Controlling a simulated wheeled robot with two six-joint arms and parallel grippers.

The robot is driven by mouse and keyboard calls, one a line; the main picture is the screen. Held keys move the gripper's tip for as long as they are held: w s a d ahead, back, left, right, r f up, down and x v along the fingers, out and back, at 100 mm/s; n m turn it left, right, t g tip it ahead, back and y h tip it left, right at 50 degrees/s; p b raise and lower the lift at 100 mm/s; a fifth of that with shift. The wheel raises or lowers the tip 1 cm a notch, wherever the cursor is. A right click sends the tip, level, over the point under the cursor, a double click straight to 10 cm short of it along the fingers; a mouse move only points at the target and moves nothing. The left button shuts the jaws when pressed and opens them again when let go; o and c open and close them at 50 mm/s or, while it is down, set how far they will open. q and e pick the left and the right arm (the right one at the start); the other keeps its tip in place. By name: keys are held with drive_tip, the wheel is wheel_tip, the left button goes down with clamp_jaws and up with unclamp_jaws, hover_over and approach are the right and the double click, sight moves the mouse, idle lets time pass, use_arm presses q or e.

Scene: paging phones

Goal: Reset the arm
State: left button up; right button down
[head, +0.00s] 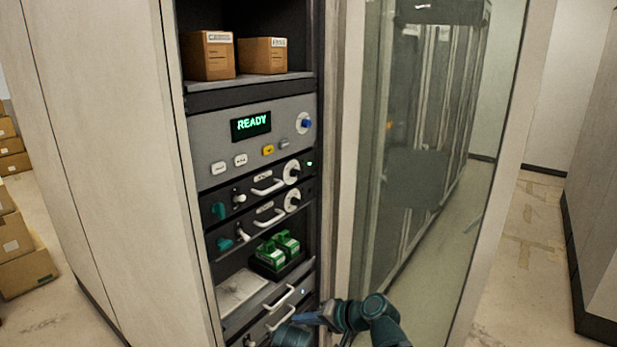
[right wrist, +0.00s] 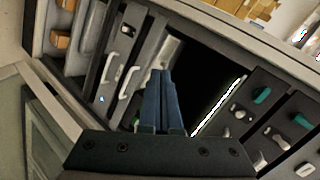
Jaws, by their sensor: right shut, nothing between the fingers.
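My right arm shows in teal at the bottom of the head view, in front of the open rack. The right gripper (head: 309,318) is low in the head view, by the lower drawers, and partly hidden among my arm links. In the right wrist view its two blue fingers (right wrist: 163,85) are pressed together with nothing between them. They point toward the rack front, over a dark open bay. I cannot tell whether they touch anything. My left gripper is not in view.
The rack has a panel with a green READY display (head: 251,125). Below are drawers with white handles (head: 268,187) and green phone-like units (head: 277,251) in a bay. A glass door (head: 415,150) stands open at right. Cartons (head: 22,250) are stacked at left.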

drive_tip(key=s+d+f+n+g+h, duration=0.1)
drive_tip(key=s+d+f+g+h, duration=0.1)
drive_tip(key=s+d+f+h, duration=0.3)
drive_tip(key=s+d+f+g+h, duration=0.1)
drive_tip(key=s+d+f+h, duration=0.1)
drive_tip(key=d, duration=0.6)
drive_tip(key=s+d+f+n+g+h, duration=0.1)
drive_tip(key=s+d+f+g+h, duration=0.1)
drive_tip(key=s+d+f+h, duration=0.3)
drive_tip(key=s+a+r+n, duration=0.1)
drive_tip(key=s+a+n, duration=0.2)
drive_tip(key=a, duration=0.6)
drive_tip(key=shift+s+a+r+n+g+y, duration=0.3)
drive_tip(key=shift+s+a+r+n, duration=0.1)
drive_tip(key=shift+s, duration=0.45)
